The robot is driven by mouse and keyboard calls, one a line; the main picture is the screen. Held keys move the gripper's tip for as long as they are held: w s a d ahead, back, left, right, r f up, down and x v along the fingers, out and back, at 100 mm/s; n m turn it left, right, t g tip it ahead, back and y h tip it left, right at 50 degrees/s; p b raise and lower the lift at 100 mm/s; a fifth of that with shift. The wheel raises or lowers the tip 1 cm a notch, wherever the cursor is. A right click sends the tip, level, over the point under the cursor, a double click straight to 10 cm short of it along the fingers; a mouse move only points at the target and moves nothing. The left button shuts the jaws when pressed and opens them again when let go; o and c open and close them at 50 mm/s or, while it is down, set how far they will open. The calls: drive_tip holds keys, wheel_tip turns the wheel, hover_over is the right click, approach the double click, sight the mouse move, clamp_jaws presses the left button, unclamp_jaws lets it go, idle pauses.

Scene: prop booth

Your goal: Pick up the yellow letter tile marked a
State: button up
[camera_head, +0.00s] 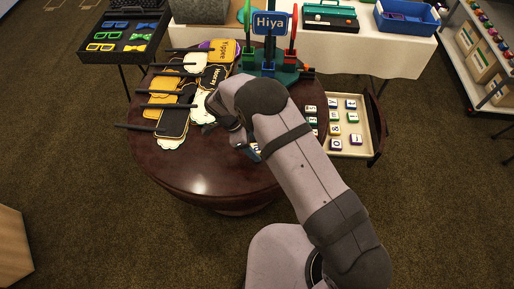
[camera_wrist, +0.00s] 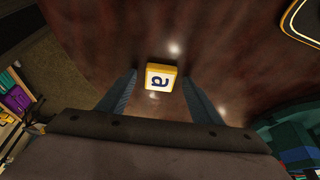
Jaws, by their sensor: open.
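The yellow letter tile (camera_wrist: 161,77) has a white face with a dark "a", seen upside down in the wrist view. It rests on the dark red-brown round table (camera_head: 158,170). My gripper (camera_wrist: 161,76) is open, with its two blue-grey fingers apart, one on each side of the tile. I cannot tell whether either finger touches it. In the head view my gripper (camera_head: 250,152) is low over the table front, and my arm hides the tile there.
Photo-prop signs on dark sticks (camera_head: 172,122) cover the table's left. A green stand (camera_head: 268,70) with a blue "Hiya" sign is at the back. An open drawer (camera_head: 350,116) with several letter tiles extends at right. The table's front left is bare.

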sight(254, 148)
drive_tip(key=c, duration=1.1)
drive_tip(key=shift+r, duration=0.1)
drive_tip(key=shift+c, duration=0.2)
wheel_tip(254, 148, up, 10)
drive_tip(key=b, duration=0.2)
drive_tip(key=shift+b, duration=0.3)
